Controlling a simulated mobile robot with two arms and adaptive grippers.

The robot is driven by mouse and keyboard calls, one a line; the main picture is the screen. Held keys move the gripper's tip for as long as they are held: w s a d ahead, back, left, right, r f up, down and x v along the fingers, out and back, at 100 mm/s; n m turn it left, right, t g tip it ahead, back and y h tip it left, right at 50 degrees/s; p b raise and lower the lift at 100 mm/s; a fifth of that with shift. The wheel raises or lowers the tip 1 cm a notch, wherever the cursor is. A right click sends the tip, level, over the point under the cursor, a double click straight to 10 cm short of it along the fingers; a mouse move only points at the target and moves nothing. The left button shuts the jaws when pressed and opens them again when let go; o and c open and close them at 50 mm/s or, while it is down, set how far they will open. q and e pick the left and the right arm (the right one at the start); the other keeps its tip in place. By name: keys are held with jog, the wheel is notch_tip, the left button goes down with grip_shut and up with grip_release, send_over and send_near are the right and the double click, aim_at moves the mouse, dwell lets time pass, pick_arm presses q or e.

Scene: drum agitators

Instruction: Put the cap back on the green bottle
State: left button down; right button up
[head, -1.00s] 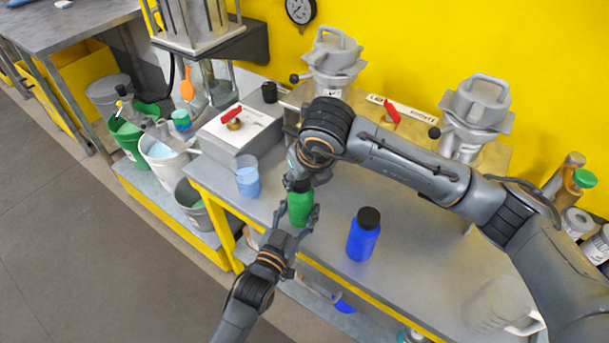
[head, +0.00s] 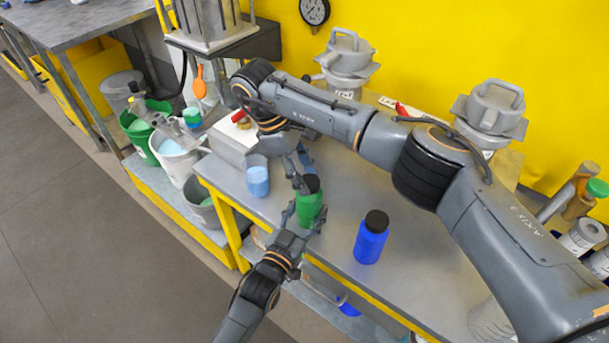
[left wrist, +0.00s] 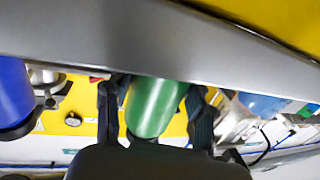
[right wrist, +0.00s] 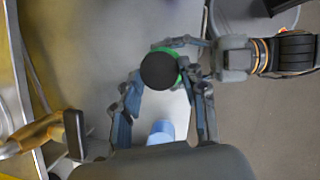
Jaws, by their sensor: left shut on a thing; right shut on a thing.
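The green bottle (head: 309,212) is upright over the front edge of the bench. My left gripper (head: 305,216) is shut on its body from the front. The bottle (left wrist: 155,106) shows between my left fingers in the left wrist view. A black cap (head: 311,184) is at the bottle's mouth and covers the top from above in the right wrist view (right wrist: 159,71). My right gripper (head: 302,182) reaches from behind, its fingers on either side of the cap, shut on it. Whether the cap is fully seated, I cannot tell.
A blue bottle with a black cap (head: 370,240) stands on the bench (head: 340,265), right of the green bottle. A cup of light blue stuff (head: 257,180) stands left of it. Buckets (head: 175,158) stand lower left. The bench between the two bottles is clear.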

jog(key=shift+w+m+g, duration=0.1)
jog(key=shift+m+g, duration=0.2)
jog(key=shift+m, duration=0.6)
jog(key=o, duration=0.7)
jog(key=shift+o, duration=0.2)
jog(key=shift+r, duration=2.25)
jog(key=shift+c, duration=0.2)
